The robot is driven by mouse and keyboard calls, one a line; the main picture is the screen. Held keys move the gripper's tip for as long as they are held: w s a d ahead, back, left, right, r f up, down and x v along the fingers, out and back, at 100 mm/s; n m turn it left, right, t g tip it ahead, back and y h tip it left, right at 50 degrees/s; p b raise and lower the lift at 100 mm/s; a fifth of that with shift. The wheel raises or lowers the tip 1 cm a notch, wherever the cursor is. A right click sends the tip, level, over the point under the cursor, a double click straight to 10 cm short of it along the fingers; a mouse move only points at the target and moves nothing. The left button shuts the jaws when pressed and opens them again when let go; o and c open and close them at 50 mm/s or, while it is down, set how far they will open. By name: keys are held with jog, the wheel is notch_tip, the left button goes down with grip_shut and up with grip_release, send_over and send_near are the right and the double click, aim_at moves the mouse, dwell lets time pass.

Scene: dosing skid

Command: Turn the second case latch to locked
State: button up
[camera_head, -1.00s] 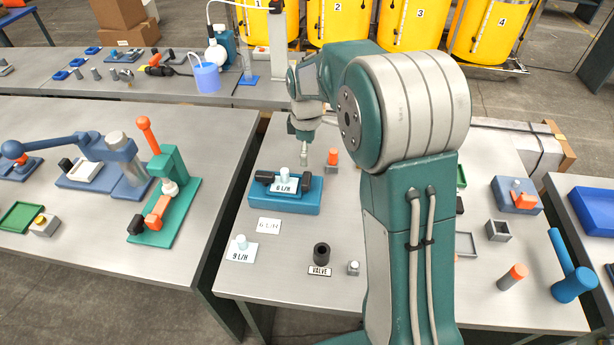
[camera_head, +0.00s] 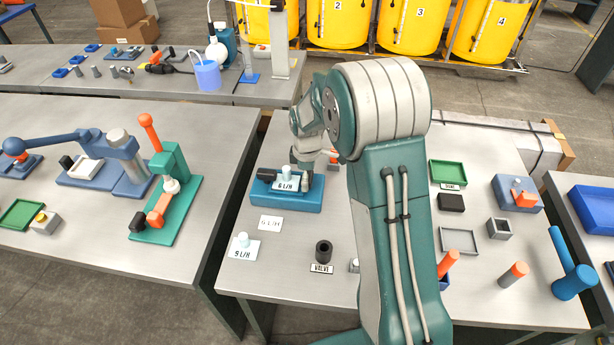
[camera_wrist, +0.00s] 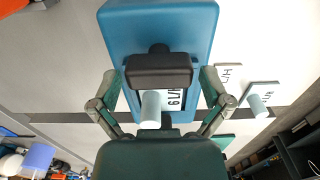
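The blue case (camera_head: 287,199) stands on the middle table with a white plate reading 6 L/H (camera_head: 286,182) and a pale peg on top. Its left dark latch (camera_head: 266,174) shows in the head view. The right latch is hidden there behind my gripper (camera_head: 302,166), which is low over the case's right end. In the wrist view, my gripper (camera_wrist: 160,85) is open, with one finger at each side of the case (camera_wrist: 197,22). A dark latch (camera_wrist: 160,70) shows between the fingers. I cannot tell whether the fingers touch anything.
A 9 L/H plate with a peg (camera_head: 243,246), a blank-looking printed card (camera_head: 270,223) and a dark valve socket (camera_head: 323,251) lie in front of the case. An orange-topped part (camera_head: 333,157) is just right of my gripper. Green and grey trays lie farther right.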

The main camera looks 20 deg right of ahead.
jog(key=shift+d, duration=0.15)
jog(key=c, duration=0.7)
jog(key=shift+o, duration=0.2)
jog(key=shift+m, duration=0.4)
jog(key=m, duration=0.3)
jog(key=shift+f+m, duration=0.1)
jog(key=shift+m, duration=0.3)
jog(key=m, duration=0.4)
jog(key=shift+s+d, duration=0.1)
jog(key=m, duration=0.9)
jog(key=shift+s, duration=0.1)
jog(key=shift+m, duration=0.3)
